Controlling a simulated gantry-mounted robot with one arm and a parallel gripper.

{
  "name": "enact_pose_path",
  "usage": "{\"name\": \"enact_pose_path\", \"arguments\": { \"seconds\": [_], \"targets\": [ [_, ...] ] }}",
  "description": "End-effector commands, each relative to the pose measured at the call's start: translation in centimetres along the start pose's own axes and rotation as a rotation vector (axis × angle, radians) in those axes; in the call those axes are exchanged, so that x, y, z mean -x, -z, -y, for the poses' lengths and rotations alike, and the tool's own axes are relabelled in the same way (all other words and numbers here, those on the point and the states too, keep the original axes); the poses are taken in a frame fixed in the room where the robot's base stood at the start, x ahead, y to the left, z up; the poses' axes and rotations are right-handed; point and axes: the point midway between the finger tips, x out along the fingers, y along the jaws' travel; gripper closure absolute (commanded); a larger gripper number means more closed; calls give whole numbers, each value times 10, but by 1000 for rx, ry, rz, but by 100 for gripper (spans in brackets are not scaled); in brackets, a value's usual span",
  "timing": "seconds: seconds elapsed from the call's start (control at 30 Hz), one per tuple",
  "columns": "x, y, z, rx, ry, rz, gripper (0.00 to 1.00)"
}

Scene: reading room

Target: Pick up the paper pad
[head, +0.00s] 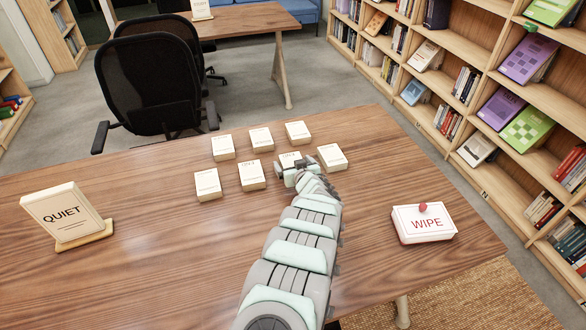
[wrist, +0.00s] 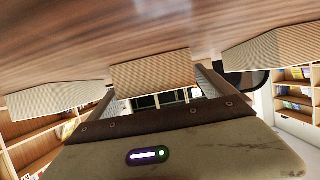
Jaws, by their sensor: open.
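Several cream paper pads with small dark print stand in two rows on the wooden table (head: 130,240) in the head view. The front row has a left pad (head: 207,185), a second pad (head: 252,176), a third pad (head: 290,158) and a right pad (head: 332,157). My gripper (head: 291,176) is at the third pad, partly hiding it. In the wrist view, a block-shaped pad (wrist: 152,76) is centred between the fingers of my open gripper (wrist: 162,90). Whether the fingers touch it I cannot tell.
Other pads flank the centred one in the wrist view, at left (wrist: 50,98) and right (wrist: 270,52). A black chair (head: 150,80) is behind the table.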

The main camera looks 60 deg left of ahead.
Motion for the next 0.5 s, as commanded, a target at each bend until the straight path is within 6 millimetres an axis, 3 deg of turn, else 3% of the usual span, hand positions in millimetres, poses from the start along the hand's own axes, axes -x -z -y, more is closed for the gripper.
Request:
{"name": "enact_pose_path", "arguments": {
  "seconds": [0.07, 0.5],
  "targets": [
    [0, 0, 0, 0, 0, 0, 6],
    [0, 0, 0, 0, 0, 0, 42]
  ]
}}
